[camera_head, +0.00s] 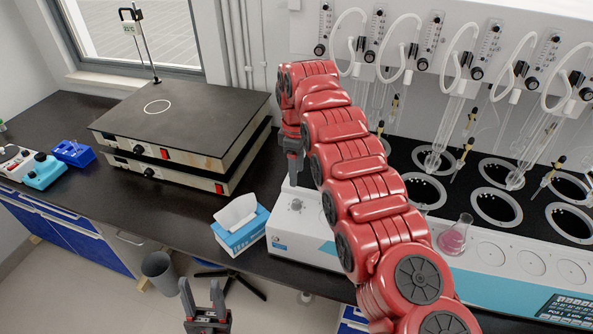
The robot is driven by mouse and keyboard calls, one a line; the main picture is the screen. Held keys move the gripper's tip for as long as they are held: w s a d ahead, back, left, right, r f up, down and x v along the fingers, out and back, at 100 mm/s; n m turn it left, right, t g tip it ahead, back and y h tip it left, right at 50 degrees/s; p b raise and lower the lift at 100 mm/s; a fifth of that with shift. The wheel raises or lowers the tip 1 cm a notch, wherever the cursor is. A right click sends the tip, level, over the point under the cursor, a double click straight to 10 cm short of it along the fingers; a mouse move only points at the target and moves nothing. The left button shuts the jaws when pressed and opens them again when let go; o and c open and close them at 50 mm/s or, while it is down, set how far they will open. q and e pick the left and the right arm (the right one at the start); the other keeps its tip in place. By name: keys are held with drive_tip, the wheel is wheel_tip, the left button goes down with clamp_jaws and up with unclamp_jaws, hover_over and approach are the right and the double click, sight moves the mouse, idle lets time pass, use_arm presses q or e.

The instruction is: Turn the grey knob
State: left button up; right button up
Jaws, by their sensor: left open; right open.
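A small round grey knob (296,204) sits on the left end of the white and teal multi distiller (305,232). My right arm reaches across the distiller, and its open gripper (294,176) points down just above the knob. The fingertips look close to the knob, but I cannot tell whether they touch it. The fingers are seen edge-on and hold nothing I can see. My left gripper (201,287) is open and empty at the bottom, pointing up, in front of the bench and well away from the knob.
A blue tissue box (240,236) stands left of the distiller. Stacked hotplates (170,120) are farther left. A flask with pink liquid (455,236) stands on the distiller at right. Glass tubes and flow meters (432,40) line the back. Bare bench (165,205) lies before the hotplates.

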wheel_tip(320, 180, up, 6)
drive_tip(key=p, duration=0.5)
drive_tip(key=shift+r, duration=0.2)
drive_tip(key=shift+w+a, duration=0.1)
drive_tip(key=shift+f, duration=0.1)
